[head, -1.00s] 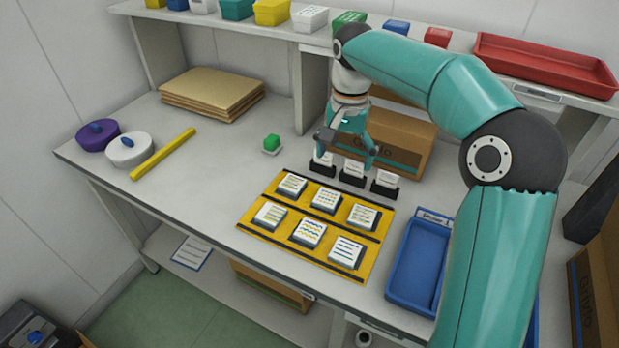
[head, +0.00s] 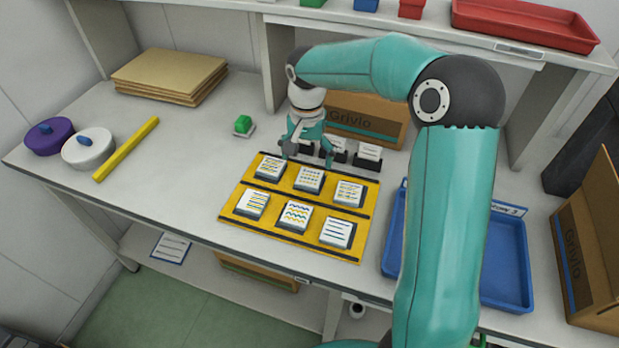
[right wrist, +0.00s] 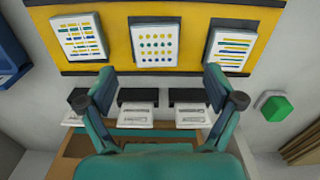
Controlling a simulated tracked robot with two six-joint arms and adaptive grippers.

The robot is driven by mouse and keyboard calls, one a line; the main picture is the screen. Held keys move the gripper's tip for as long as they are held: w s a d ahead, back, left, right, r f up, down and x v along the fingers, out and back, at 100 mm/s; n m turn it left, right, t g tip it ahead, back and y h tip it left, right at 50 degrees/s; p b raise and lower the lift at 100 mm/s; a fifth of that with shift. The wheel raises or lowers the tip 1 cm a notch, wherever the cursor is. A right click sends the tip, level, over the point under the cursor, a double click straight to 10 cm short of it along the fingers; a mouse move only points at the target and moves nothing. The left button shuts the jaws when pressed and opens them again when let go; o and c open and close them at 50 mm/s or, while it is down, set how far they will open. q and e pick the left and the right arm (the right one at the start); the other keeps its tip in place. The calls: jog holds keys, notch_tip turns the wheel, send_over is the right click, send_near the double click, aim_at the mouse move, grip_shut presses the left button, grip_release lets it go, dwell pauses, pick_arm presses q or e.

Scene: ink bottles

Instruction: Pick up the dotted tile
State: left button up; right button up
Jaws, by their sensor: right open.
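The dotted tile (right wrist: 156,44) is a white square with rows of yellow, blue and green dots on a dark base. In the head view it is the middle tile (head: 308,179) of the back row on the yellow board (head: 228,213). My right gripper (head: 305,150) is open and empty, just behind the back row and above the table. In the right wrist view its fingers (right wrist: 159,82) are spread at either side below the dotted tile, not touching it. My left gripper is not in view.
Two lined tiles flank the dotted one: one striped (right wrist: 232,48), one dashed (right wrist: 79,38). Several more stand in the front row. Small card holders (head: 367,154) and a cardboard box (head: 375,125) stand behind. A blue tray (head: 393,240) is to the right.

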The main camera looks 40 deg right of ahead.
aim_at(309, 177)
jog(key=shift+s+d+f+p, duration=0.1)
jog(key=shift+f+p, duration=0.1)
jog(key=shift+f, duration=1.25)
jog(key=shift+s+f+p, duration=0.1)
jog(key=shift+f+p, duration=0.1)
jog(key=shift+f, duration=1.25)
jog(key=shift+w, duration=0.1)
jog(key=c, duration=1.3)
jog(key=shift+r, duration=0.1)
